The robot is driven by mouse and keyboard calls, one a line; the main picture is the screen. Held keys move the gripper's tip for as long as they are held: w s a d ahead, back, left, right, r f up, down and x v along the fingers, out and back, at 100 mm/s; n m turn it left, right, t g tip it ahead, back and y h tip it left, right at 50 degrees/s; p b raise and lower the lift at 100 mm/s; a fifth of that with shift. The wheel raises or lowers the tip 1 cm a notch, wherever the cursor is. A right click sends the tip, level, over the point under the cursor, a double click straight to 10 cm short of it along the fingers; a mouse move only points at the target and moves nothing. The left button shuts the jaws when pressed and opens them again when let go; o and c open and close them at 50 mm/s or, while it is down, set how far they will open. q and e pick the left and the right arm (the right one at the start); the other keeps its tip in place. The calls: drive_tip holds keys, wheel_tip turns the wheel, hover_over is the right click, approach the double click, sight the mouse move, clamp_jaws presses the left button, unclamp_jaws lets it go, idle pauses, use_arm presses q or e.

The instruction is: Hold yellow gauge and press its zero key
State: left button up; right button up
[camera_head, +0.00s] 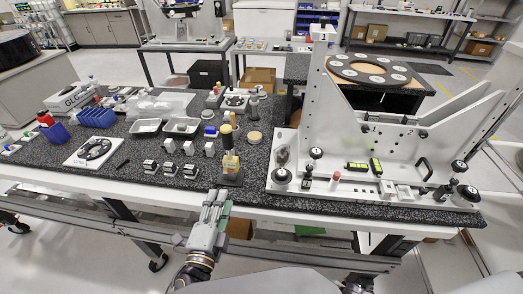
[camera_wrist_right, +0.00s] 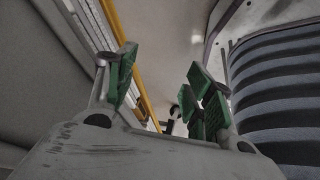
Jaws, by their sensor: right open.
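The yellow gauge (camera_head: 231,165) stands upright near the front edge of the dark speckled table (camera_head: 135,180), left of the white mirror fixture. Its key is too small to make out. My left gripper (camera_head: 217,198) is just in front of and below the gauge, by the table's front edge. It seems apart from the gauge, and the gap between its fingers cannot be made out. My right gripper (camera_wrist_right: 163,85) shows in the right wrist view, open with green pads apart and nothing between them. The gauge is not seen in that view.
The tall white fixture (camera_head: 330,110) fills the right of the table. Several small silver blocks (camera_head: 170,168) lie left of the gauge. Foil trays (camera_head: 182,127), a blue bin (camera_head: 97,117) and a white plate (camera_head: 90,152) stand further left. A round tan disc (camera_head: 254,136) is behind.

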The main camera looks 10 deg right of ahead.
drive_tip(key=w+a+r+m+t+y, duration=0.2)
drive_tip(key=w+a+r+m+y, duration=0.15)
drive_tip(key=a+r, duration=0.45)
drive_tip(key=w+a+r+m+t+y, duration=0.1)
drive_tip(key=w+a+r+m+y, duration=0.4)
drive_tip(key=r, duration=0.6)
drive_tip(key=w+a+r+m+t+y, duration=0.2)
drive_tip(key=a+r+m, duration=0.1)
drive_tip(key=a+r, duration=0.55)
drive_tip(key=w+a+r+m+t+y, duration=0.1)
drive_tip(key=w+r+m+t+y, duration=0.15)
drive_tip(key=r+m, duration=0.65)
drive_tip(key=w+r+m+t+y, duration=0.1)
drive_tip(key=r+m+t+y, duration=0.15)
drive_tip(key=r, duration=1.15)
drive_tip(key=w+r+m+g+h, duration=0.1)
drive_tip(key=w+r+m+g, duration=0.1)
drive_tip(key=w+m, duration=0.3)
drive_tip(key=w+d+r+m+g+h, duration=0.1)
drive_tip(key=w+r+m+g, duration=0.1)
drive_tip(key=w+r+m, duration=0.2)
drive_tip(key=shift+w+r+m+g+h, duration=0.3)
drive_tip(key=shift+w+r+m+h, duration=0.05)
drive_tip(key=shift+w+m, duration=0.9)
drive_tip(key=shift+d, duration=0.1)
